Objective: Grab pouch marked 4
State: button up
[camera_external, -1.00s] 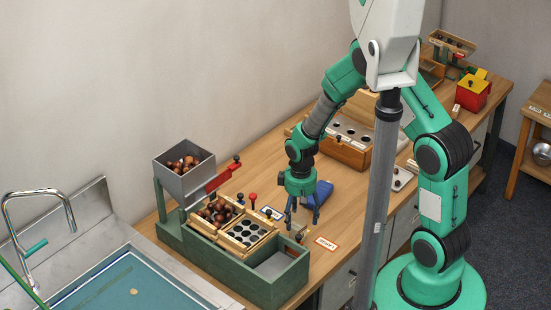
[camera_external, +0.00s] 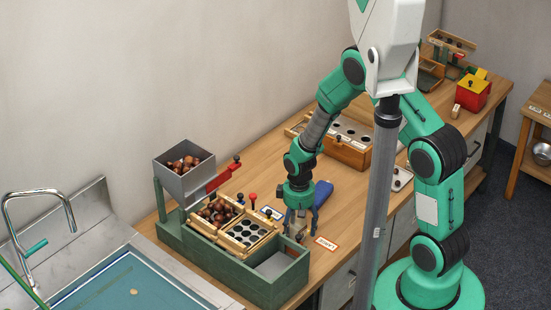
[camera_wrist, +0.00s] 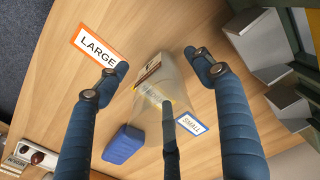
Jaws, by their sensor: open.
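A clear pouch (camera_wrist: 150,103) stands or lies on the wooden table below my gripper (camera_wrist: 159,72) in the wrist view. It has a printed strip across it, but no number 4 can be read. My blue-grey fingers are spread apart around it, with bare space between the fingertips and the pouch sides; a further finger overlaps it from below in the picture. In the external view my gripper (camera_external: 301,226) points down close to the tabletop, beside the green bench unit (camera_external: 290,280), and mostly hides the pouch.
A LARGE card (camera_wrist: 97,46) and a SMALL card (camera_wrist: 191,124) lie on either side of the pouch. A blue object (camera_wrist: 123,144) lies behind it. The green unit holds a tray of holes (camera_external: 232,243) and chestnuts (camera_external: 219,211). Grey metal corners (camera_wrist: 262,42) show at right.

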aim_at(298, 220)
jog(key=shift+c, duration=0.3)
jog(key=c, duration=1.3)
jog(key=shift+o, duration=0.2)
jog(key=shift+r, duration=0.1)
jog(key=shift+r+p, duration=0.35)
jog(key=shift+r, duration=0.5)
notch_tip(298, 220, up, 2)
jog(key=shift+r+p, duration=0.1)
jog(key=shift+p, duration=0.25)
jog(key=s+d+r+p, duration=0.1)
jog(key=s+d+p, duration=0.1)
jog(key=s+d, duration=0.7)
jog(key=s, duration=0.4)
jog(key=shift+s, duration=0.15)
